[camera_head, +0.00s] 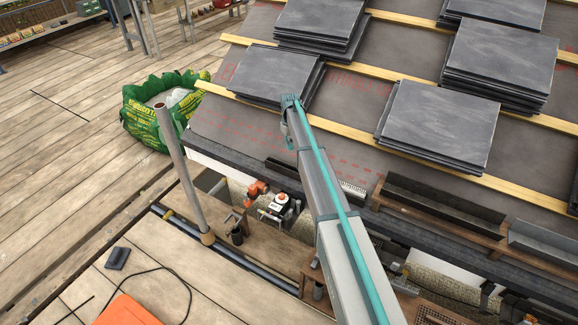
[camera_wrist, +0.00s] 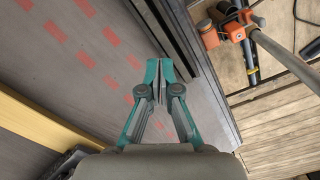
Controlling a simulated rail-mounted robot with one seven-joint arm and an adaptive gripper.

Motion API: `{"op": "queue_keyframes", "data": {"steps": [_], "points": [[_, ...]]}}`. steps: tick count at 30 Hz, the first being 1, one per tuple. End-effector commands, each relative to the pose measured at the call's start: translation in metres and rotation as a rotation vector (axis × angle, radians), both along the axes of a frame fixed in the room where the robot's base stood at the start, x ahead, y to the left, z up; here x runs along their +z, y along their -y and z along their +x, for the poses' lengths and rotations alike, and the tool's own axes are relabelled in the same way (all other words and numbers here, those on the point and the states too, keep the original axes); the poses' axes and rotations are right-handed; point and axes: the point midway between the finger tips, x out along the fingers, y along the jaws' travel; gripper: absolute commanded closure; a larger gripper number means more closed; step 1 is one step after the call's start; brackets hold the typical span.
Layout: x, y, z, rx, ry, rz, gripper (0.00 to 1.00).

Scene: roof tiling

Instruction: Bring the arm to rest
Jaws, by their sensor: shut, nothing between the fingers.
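My gripper (camera_wrist: 158,72) has teal fingers that are shut with nothing between them. In the wrist view it hangs over the grey roof underlay (camera_wrist: 90,70) with red print, beside dark layered edges that run past the fingertips. In the head view my arm reaches up over the roof's lower edge. Its far end is near the left slate stack (camera_head: 262,75), and the gripper's fingers cannot be made out there.
More slate stacks (camera_head: 440,122) lie on the roof battens (camera_head: 350,68). A green bag (camera_head: 140,120) and a grey pole (camera_head: 180,165) stand to the left. An orange tool (camera_head: 257,190) lies below the eave. The plank floor at far left is mostly clear.

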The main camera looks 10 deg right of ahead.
Motion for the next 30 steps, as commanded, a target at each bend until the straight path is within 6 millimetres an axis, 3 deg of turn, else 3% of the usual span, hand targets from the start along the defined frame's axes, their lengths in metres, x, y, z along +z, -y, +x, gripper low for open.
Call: {"op": "queue_keyframes", "data": {"steps": [11,13,16,20,24,30], "points": [[0.000,0.000,0.002,-0.042,0.013,0.001,1.00],[0.002,0.000,-0.013,-0.079,0.032,0.001,1.00],[-0.018,0.000,-0.057,-0.128,0.029,0.003,1.00],[-0.064,0.000,-0.127,-0.182,-0.006,0.000,1.00],[-0.114,0.000,-0.211,-0.231,-0.060,-0.007,1.00],[-0.172,0.000,-0.337,-0.288,-0.148,-0.021,1.00]]}}
